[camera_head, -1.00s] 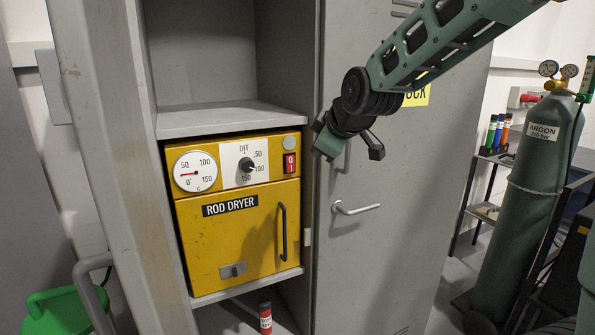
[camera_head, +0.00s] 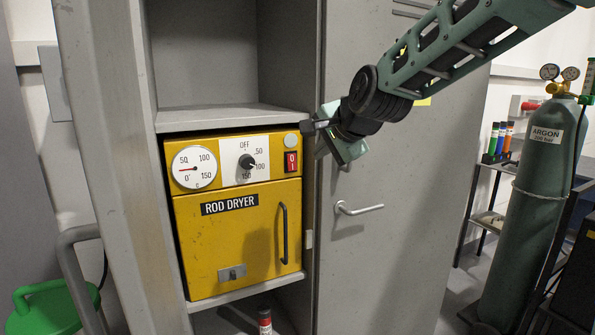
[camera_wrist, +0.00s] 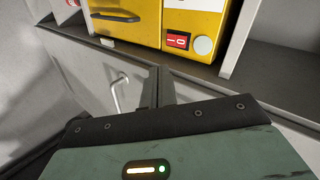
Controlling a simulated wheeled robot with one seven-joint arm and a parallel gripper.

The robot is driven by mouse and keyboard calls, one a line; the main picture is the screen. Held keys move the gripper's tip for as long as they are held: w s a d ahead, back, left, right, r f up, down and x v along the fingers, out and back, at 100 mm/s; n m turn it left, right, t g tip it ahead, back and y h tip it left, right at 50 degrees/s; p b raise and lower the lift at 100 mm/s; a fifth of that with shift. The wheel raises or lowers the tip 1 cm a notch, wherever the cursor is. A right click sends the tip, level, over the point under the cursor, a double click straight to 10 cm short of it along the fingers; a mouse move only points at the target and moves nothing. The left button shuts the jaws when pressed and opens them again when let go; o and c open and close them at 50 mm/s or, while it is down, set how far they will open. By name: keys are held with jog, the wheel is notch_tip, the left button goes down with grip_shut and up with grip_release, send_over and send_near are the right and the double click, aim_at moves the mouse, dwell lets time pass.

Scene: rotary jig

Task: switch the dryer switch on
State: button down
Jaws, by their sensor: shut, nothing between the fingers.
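The dryer switch (camera_head: 291,161) is a red rocker marked 0 and 1 at the right of the yellow rod dryer's (camera_head: 190,262) front panel. It also shows near the top of the wrist view (camera_wrist: 178,40). Which way the rocker is tipped is too small to tell. My gripper (camera_head: 309,128) is shut and empty. Its dark fingers point left, a little above and right of the switch, and appear apart from it. In the wrist view the fingers (camera_wrist: 160,86) point up the picture, below the switch.
The dryer sits in a grey cabinet bay under a shelf (camera_head: 230,117). A closed grey door (camera_head: 400,250) with a lever handle (camera_head: 360,209) stands right of it. A dial knob (camera_head: 247,162) and a pale round lamp (camera_head: 291,139) are near the switch. A gas cylinder (camera_head: 530,210) stands right.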

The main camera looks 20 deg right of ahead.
jog(key=m, duration=0.2)
jog(key=shift+f+m, duration=0.1)
jog(key=shift+m, duration=0.3)
jog(key=p, duration=0.8)
send_near(293, 170)
jog(key=x, duration=0.5)
jog(key=shift+w+a+f, duration=0.1)
jog(key=shift+w+f, duration=0.1)
jog(key=shift+w, duration=0.2)
jog(key=shift+w+f, duration=0.1)
jog(key=shift+w, duration=0.05)
jog(key=shift+f+b, duration=0.1)
jog(key=shift+b, duration=0.2)
